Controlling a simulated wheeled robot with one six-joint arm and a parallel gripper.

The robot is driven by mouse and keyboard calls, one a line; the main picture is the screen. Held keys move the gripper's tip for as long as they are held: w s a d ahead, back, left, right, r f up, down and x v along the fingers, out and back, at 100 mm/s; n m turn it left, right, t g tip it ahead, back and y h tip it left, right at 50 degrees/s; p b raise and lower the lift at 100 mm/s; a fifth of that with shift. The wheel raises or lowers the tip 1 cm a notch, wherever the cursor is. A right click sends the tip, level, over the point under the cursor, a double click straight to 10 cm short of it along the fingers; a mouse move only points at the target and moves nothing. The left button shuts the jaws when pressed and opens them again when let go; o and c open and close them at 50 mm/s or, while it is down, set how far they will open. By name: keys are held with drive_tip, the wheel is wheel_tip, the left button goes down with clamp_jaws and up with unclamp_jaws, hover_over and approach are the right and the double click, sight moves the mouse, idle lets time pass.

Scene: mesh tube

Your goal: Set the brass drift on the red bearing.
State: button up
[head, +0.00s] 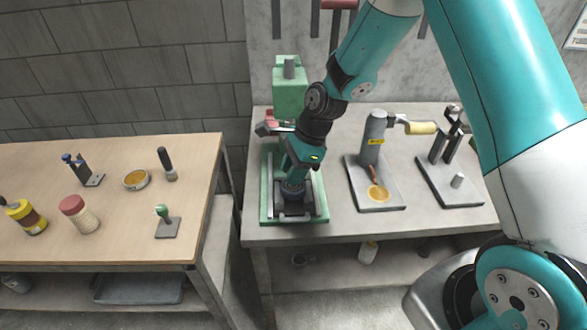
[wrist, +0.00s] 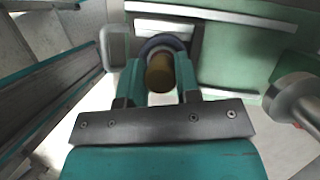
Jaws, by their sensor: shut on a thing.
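My gripper (head: 294,180) reaches down over the bed of the green press (head: 266,205). In the wrist view its two teal fingers are shut on the brass drift (wrist: 159,76), a short round brass piece seen end-on. A dark blue-grey round part (wrist: 150,43) shows just beyond the drift. In the head view a dark round piece (head: 292,194) sits on the press bed under the gripper. I cannot tell whether the drift touches it. No red bearing can be made out in either view; my gripper and the drift hide part of the press bed.
The wooden table (head: 120,235) at left carries jars, a tin and small tools. A grey cylinder (wrist: 298,98) stands close at right in the wrist view.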

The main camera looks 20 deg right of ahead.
drive_tip(key=shift+f, duration=0.65)
idle(0.4)
drive_tip(key=o, duration=1.1)
drive_tip(key=b+v, duration=0.2)
drive_tip(key=v, duration=1.5)
drive_tip(key=s+a+r+n, duration=0.1)
drive_tip(key=s+a+n, duration=0.2)
drive_tip(key=s+n, duration=0.5)
drive_tip(key=s+a+r+n, duration=0.2)
drive_tip(key=s+a+n, duration=0.2)
drive_tip(key=s+n, duration=0.4)
drive_tip(key=s+a+r+n, duration=0.1)
drive_tip(key=s+a+n, duration=0.2)
drive_tip(key=s+n, duration=0.5)
drive_tip(key=shift+s+a+r+n, duration=0.2)
drive_tip(key=shift+a+n, duration=0.15)
drive_tip(key=shift+n, duration=0.55)
